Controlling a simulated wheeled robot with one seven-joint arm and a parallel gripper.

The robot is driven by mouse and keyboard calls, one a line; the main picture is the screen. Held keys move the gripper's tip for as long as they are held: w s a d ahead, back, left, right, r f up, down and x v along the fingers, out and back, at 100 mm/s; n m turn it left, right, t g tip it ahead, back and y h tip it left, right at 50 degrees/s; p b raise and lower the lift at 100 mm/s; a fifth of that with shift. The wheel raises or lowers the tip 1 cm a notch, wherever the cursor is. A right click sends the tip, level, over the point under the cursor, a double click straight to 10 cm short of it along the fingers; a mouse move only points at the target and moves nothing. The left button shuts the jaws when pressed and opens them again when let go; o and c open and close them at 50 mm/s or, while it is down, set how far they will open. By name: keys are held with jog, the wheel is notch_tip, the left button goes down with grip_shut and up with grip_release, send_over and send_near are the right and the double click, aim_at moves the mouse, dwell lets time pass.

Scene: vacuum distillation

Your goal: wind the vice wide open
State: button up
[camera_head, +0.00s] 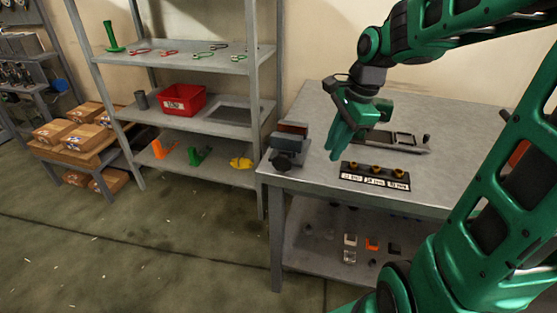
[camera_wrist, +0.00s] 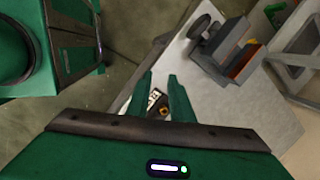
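The vice (camera_head: 289,143) is a dark grey block at the left end of the metal workbench, with a brown-orange piece at its top. A dark round handwheel (camera_head: 280,163) is on its front side. In the wrist view the vice (camera_wrist: 222,50) is at upper right, with its handwheel (camera_wrist: 198,27) at its upper left. An orange-brown strip (camera_wrist: 242,61) shows by its jaws; I cannot tell the jaw gap. My green gripper (camera_head: 339,150) hangs over the bench to the right of the vice, apart from it. Its fingers (camera_wrist: 160,82) are apart with nothing between them.
A black block (camera_head: 375,176) with several brass-coloured fittings and white labels lies in front of my gripper. A grey flat fixture (camera_head: 398,141) lies behind. The shelf unit (camera_head: 180,120) with a red bin (camera_head: 183,101) stands left of the bench (camera_head: 300,182).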

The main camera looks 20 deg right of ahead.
aim_at(283, 156)
jog(key=w+a+m+y, duration=0.2)
jog(key=w+a+m, duration=0.4)
jog(key=w+a, duration=0.15)
jog(key=shift+t, duration=0.3)
jog(key=x, duration=1)
jog(key=shift+w+d+f, duration=0.1)
jog(key=shift+w+d, duration=0.15)
jog(key=shift+w, duration=0.1)
grip_shut()
jog(key=shift+a, duration=0.15)
jog(key=shift+w, duration=0.1)
